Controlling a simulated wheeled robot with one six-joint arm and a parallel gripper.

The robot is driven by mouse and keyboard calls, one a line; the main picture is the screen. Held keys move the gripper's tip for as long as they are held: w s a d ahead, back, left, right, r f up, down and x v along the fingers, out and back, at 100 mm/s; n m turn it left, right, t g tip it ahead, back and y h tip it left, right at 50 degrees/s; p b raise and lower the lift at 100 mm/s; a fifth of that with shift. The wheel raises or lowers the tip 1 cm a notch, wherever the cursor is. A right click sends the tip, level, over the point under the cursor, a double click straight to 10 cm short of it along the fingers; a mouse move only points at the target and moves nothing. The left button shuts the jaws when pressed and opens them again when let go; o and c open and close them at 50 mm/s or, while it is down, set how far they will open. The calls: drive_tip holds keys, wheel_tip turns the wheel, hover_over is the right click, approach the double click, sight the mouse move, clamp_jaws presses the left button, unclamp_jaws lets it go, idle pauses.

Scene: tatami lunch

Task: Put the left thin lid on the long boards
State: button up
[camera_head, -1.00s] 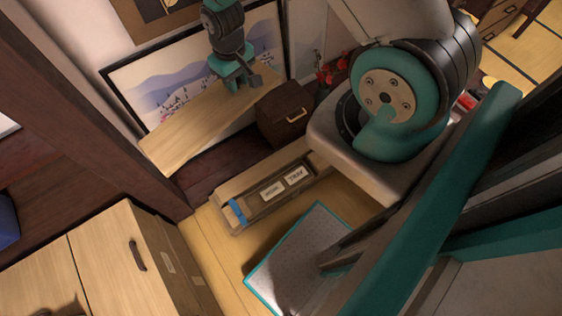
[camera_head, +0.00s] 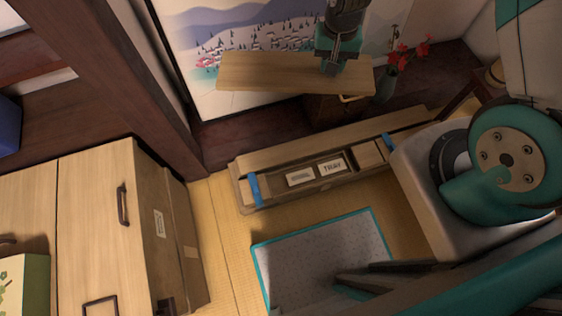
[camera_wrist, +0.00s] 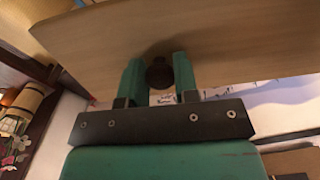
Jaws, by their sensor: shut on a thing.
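A thin wooden lid (camera_head: 262,75) hangs level in front of the landscape panel, at the upper middle of the head view. My gripper (camera_head: 333,65) is above it, right of the lid's middle. In the wrist view, my gripper's teal fingers (camera_wrist: 158,78) are shut on a dark round knob on the lid (camera_wrist: 225,40). The long boards (camera_head: 300,144) lie as a low stack on the floor, below and in front of the lid. They have blue bands and two pale labels. The lid is apart from them.
A dark box with a handle (camera_head: 348,98) and a vase of red flowers (camera_head: 390,78) stand behind the boards. A grey mat with teal edging (camera_head: 320,250) lies in front. A pale wooden cabinet (camera_head: 95,220) and a dark post are at left.

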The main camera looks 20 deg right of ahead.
drive_tip(key=a+f+m+b, duration=0.2)
drive_tip(key=f+m+b, duration=0.1)
drive_tip(key=f+b, duration=1.4)
drive_tip(key=a+f+m+b, duration=0.2)
drive_tip(key=f+m+b, duration=0.1)
drive_tip(key=f+b, duration=1.4)
drive_tip(key=a+f+m+b, duration=0.2)
drive_tip(key=f+m+b, duration=0.1)
drive_tip(key=f+b, duration=1.4)
drive_tip(key=shift+w+a+f+b, duration=0.1)
drive_tip(key=shift+f+b, duration=0.05)
drive_tip(key=shift+f, duration=0.95)
drive_tip(key=shift+w+a+f+b, duration=0.1)
drive_tip(key=shift+a+f, duration=0.05)
drive_tip(key=shift+f, duration=0.95)
drive_tip(key=shift+w+a+f+b, duration=0.1)
drive_tip(key=shift+f+b, duration=0.05)
drive_tip(key=shift+f, duration=0.95)
drive_tip(key=shift+r, duration=0.15)
clamp_jaws()
drive_tip(key=o, duration=1)
unclamp_jaws()
